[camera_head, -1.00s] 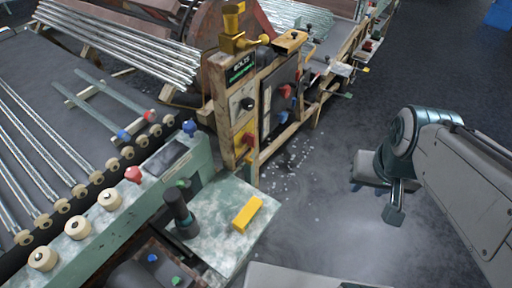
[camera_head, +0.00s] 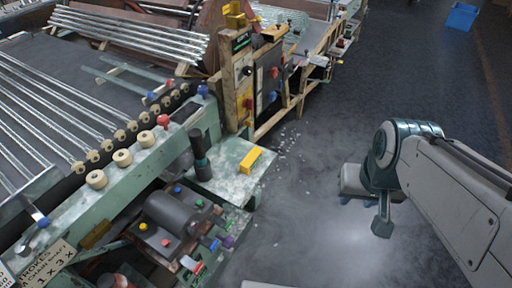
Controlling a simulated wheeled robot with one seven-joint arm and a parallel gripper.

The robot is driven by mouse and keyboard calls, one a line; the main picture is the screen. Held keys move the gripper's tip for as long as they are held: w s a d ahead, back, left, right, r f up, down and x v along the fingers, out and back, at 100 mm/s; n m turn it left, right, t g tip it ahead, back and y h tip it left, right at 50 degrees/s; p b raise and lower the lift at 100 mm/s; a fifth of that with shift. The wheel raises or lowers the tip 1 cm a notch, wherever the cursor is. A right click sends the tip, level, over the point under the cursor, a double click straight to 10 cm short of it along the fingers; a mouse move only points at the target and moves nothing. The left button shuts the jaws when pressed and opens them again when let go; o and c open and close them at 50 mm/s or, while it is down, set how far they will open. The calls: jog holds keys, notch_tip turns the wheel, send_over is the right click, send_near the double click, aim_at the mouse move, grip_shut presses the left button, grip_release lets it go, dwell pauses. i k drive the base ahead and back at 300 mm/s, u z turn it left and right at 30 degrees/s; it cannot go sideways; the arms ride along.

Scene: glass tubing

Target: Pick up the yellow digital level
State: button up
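A yellow block, which looks like the digital level (camera_head: 250,160), lies on the pale green, worn corner shelf (camera_head: 225,184) of the machine, near the middle of the view. My gripper (camera_head: 366,210) hangs over the floor to the right of the shelf, well apart from the yellow level. It looks empty. The gap between its fingers is hard to make out from this side.
A dark upright cylinder (camera_head: 201,156) stands on the shelf left of the level. A wooden control panel (camera_head: 238,90) with knobs rises behind it. A motor (camera_head: 174,217) sits below the shelf. The floor (camera_head: 310,215) between shelf and arm is open.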

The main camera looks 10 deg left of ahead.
aim_at(247, 165)
jog(key=z, duration=0.7)
jog(key=i, duration=0.65)
jog(key=u, duration=2)
jog(key=i, duration=0.5)
jog(key=z, duration=0.05)
jog(key=k, duration=0.5)
jog(key=z, duration=1.3)
jog(key=i, duration=1.75)
